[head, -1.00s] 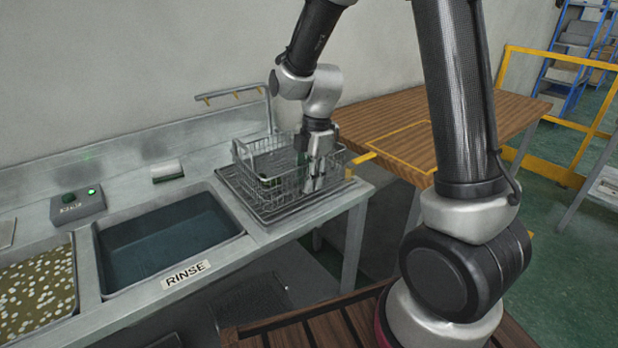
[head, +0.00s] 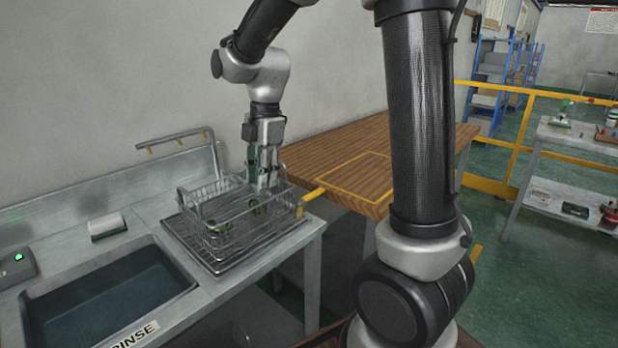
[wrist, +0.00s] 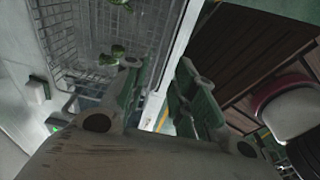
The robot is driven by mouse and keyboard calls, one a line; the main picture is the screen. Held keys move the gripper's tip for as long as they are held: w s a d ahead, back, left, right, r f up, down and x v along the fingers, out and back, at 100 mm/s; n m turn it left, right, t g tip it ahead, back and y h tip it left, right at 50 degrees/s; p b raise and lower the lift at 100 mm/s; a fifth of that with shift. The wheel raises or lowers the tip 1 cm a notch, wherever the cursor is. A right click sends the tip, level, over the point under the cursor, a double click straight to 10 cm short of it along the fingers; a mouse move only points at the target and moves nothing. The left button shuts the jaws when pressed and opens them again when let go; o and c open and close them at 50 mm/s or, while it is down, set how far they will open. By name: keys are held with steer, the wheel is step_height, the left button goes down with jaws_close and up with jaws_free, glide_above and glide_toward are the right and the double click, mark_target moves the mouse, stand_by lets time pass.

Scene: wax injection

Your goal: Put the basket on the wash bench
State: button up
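The wire basket (head: 212,208) sits on a dark draining rack (head: 222,268) at the right end of the steel wash bench (head: 205,298). Small green pieces (head: 258,207) lie in it. My gripper (head: 263,187) points down at the basket's back right side. In the wrist view its fingers (wrist: 160,68) stand apart with nothing visible between them. The basket (wrist: 88,40) shows there to the left of the fingers.
A rinse sink (head: 105,300) lies left of the rack, with a tap rail (head: 175,142) behind. A wooden table (head: 330,155) with a yellow outlined square stands to the right. A yellow railing (head: 500,150) and a shelf cart (head: 570,145) are farther right.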

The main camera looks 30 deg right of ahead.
steer(key=s+d+r+m+t, duration=0.1)
steer(key=s+d+r+m, duration=0.1)
steer(key=s+d+m, duration=0.2)
steer(key=s+d+r+m+t+h, duration=0.1)
steer(key=s+d+m, duration=0.3)
steer(key=s+m, duration=0.6)
steer(key=s+d+r+m+t, duration=0.2)
steer(key=s+d+r+m, duration=0.2)
steer(key=s+m, duration=0.3)
steer(key=shift+t, duration=0.3)
steer(key=shift+w, duration=0.1)
stand_by(0.5)
